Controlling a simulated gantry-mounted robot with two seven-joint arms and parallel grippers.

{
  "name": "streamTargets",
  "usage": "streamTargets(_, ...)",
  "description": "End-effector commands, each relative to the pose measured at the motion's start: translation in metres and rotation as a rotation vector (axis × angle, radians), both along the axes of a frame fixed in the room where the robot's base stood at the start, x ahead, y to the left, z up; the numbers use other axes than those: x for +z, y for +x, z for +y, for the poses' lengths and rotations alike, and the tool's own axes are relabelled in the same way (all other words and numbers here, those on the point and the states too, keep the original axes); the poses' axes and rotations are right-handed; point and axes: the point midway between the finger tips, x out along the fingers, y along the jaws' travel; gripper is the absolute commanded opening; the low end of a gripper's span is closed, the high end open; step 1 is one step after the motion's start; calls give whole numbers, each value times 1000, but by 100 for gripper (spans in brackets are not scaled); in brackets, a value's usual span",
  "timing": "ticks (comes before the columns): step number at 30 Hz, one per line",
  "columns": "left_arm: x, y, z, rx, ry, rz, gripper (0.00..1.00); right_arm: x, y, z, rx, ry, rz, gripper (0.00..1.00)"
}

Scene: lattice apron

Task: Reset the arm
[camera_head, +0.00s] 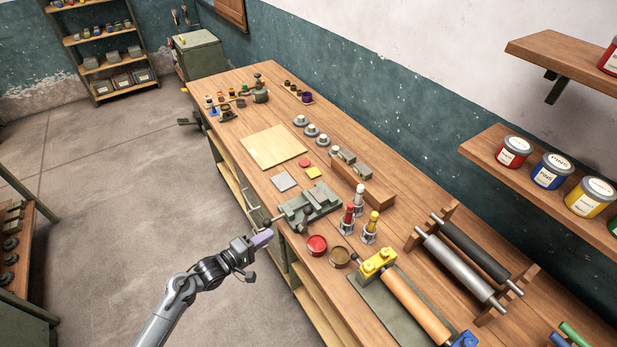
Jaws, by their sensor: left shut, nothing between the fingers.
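My left arm comes in from the bottom left, and my left gripper (262,238) is at its end, beside the front edge of the workbench (222,84). The gripper is shut and holds nothing. Its lilac tip points up and right toward a green-grey vise (309,206) on the bench edge. In this picture the tip lies close to the vise's handle; I cannot tell whether they touch. My right gripper is not in view.
Near the gripper on the bench are a red tin (317,245), a brown tin (340,257) and a roller press (415,306). A pale board (273,147) lies farther back. Wall shelves (545,185) with paint cans are at right. The floor (120,200) left of the bench is clear.

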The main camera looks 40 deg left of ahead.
Motion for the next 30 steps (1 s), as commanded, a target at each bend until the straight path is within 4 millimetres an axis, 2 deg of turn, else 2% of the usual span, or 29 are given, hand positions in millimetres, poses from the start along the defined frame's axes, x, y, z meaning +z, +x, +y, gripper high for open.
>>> streamTargets(4,-2,-10,-1,0,-3,24,0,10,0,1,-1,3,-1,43)
streamTargets(6,-6,-22,-11,-13,-12,52,0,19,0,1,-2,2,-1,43)
streamTargets(8,-3,-29,-29,-40,-19,61,0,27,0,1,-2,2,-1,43)
streamTargets(11,15,-39,-67,-83,-20,67,0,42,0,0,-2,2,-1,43)
streamTargets(13,31,-48,-99,-109,25,104,0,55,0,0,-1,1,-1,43)
streamTargets(15,46,-57,-129,-130,135,155,0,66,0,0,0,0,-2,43)
streamTargets(18,64,-71,-161,-166,329,231,0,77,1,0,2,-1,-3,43)
streamTargets(21,85,-89,-184,-218,537,319,0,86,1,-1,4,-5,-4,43)
streamTargets(24,105,-112,-199,-307,749,415,0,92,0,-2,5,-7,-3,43)
streamTargets(30,131,-159,-207,-571,1095,578,0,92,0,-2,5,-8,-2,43)
